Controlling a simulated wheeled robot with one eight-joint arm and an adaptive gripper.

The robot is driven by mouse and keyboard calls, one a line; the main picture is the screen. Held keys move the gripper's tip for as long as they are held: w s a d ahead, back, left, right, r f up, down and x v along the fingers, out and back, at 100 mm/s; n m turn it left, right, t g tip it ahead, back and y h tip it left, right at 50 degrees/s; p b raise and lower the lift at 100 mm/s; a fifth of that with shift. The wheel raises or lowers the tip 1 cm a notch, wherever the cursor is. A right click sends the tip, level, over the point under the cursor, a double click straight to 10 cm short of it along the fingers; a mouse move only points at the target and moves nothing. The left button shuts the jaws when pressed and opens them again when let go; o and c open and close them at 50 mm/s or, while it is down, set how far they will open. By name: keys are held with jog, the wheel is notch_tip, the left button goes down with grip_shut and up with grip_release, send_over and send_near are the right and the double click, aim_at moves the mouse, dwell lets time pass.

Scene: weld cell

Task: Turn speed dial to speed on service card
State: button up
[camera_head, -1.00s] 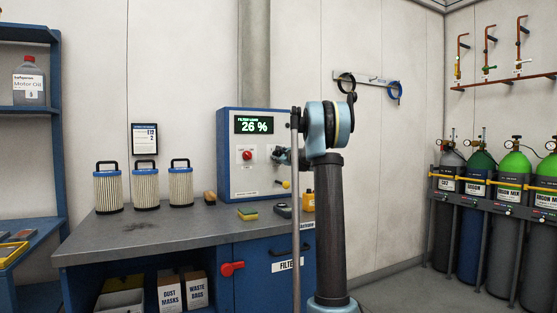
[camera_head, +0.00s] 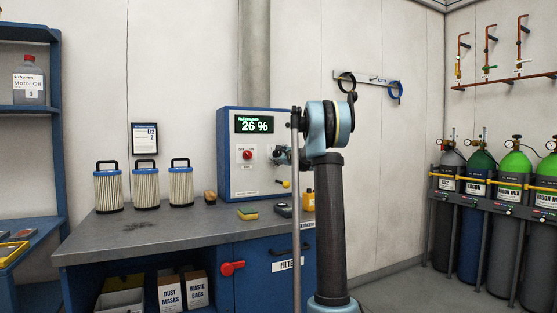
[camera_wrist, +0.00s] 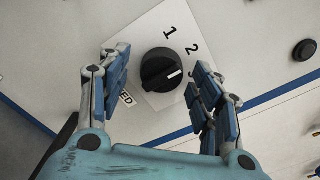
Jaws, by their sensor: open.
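The black speed dial (camera_wrist: 161,70) sits on a white plate with the numbers 1 and 2 in the wrist view. Its white pointer mark points right, just below the 2. My gripper (camera_wrist: 157,88) is open, with one blue finger on each side of the dial and gaps between. In the head view the dial is hidden behind my arm on the blue and white control box (camera_head: 228,165). The service card (camera_head: 145,138) hangs on the wall to the left; it reads E12 above and 2 below.
The box display (camera_head: 254,124) reads 26 %. A red knob (camera_head: 247,154) is below it. A black button (camera_wrist: 304,49) lies right of the dial.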

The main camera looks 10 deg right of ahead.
jog(key=v, duration=1.2)
